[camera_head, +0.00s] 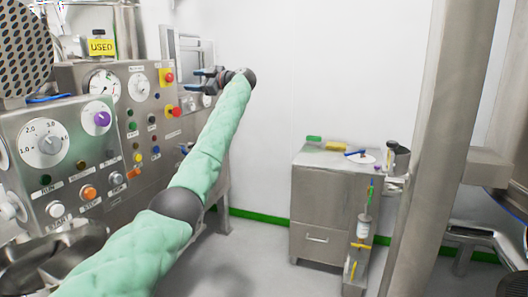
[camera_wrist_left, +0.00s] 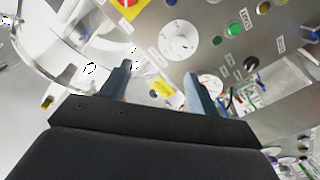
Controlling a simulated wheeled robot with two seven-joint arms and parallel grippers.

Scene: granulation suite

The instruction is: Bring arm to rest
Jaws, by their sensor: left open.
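My left arm, in a pale green sleeve, reaches up from the bottom left of the head view. My left gripper (camera_head: 207,80) is at its far end, in front of the steel control panel (camera_head: 70,150). In the left wrist view the gripper (camera_wrist_left: 158,85) shows two blue-grey fingers spread apart with nothing between them. I cannot tell how far the fingertips are from the panel. My right gripper is not in view.
The panel carries dials, buttons and red emergency stops on yellow (camera_head: 166,77). A steel cabinet (camera_head: 318,190) with small items on top stands against the back wall. A thick steel column (camera_head: 435,140) rises at right. The floor between panel and cabinet looks clear.

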